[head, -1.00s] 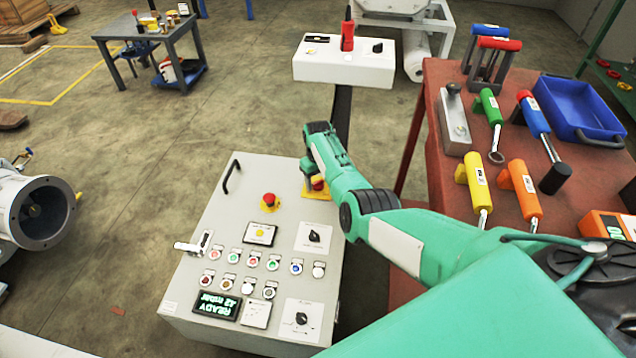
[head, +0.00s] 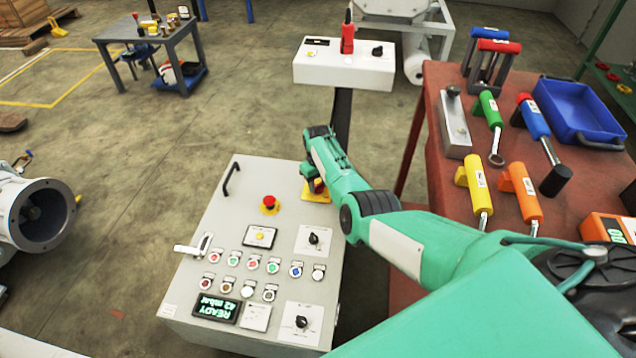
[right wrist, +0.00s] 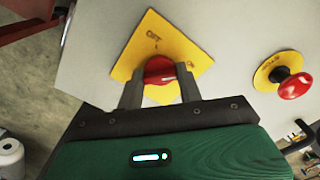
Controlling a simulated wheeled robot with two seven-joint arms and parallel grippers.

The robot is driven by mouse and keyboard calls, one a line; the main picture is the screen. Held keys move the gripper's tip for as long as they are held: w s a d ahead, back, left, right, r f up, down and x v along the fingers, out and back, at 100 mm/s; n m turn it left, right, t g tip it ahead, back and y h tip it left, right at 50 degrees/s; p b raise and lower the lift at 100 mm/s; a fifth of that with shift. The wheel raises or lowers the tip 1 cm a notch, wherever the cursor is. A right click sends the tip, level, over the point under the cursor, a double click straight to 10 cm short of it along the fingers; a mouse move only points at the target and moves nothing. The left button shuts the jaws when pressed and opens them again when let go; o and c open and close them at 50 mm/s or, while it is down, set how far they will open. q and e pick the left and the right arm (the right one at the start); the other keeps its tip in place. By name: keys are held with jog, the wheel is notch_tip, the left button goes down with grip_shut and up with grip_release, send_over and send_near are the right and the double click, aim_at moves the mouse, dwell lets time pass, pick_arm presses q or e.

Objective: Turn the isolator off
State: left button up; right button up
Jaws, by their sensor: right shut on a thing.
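The isolator is a red rotary knob (right wrist: 160,70) on a yellow square plate (right wrist: 190,52), at the top right of the grey control cabinet. In the right wrist view my right gripper (right wrist: 160,82) is shut on the knob, one finger on each side. The word OFF shows on the plate above the knob; other lettering is too small or hidden. In the head view the yellow plate (head: 316,196) shows at the cabinet's upper right corner, and my right gripper largely covers the knob. My left gripper is out of view.
A red emergency stop (head: 269,203) on a yellow base sits left of the isolator on the cabinet (head: 205,262). Buttons, selector knobs and a READY display (head: 216,307) lie lower. A red table (head: 440,225) with tools stands at the right. A white pedestal box (head: 344,72) stands behind.

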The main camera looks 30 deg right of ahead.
jog(key=shift+r+n, duration=0.1)
jog(key=shift+n, duration=0.3)
jog(key=shift+n+p, duration=0.5)
jog(key=shift+n, duration=0.3)
jog(key=n, duration=0.3)
jog(key=shift+n+p, duration=0.3)
jog(key=shift+p, duration=0.05)
jog(key=n, duration=0.2)
jog(key=shift+n, duration=0.3)
jog(key=n, duration=0.2)
jog(key=shift+n, duration=0.4)
jog(key=n, duration=0.4)
jog(key=shift+w, duration=0.1)
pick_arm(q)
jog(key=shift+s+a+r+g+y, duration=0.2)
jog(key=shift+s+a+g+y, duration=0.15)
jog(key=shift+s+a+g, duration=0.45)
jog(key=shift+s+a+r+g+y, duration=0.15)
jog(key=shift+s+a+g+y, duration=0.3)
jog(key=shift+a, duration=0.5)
pick_arm(e)
jog(key=shift+n, duration=0.9)
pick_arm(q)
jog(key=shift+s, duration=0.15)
pick_arm(e)
jog(key=shift+n, duration=0.3)
jog(key=o, duration=1)
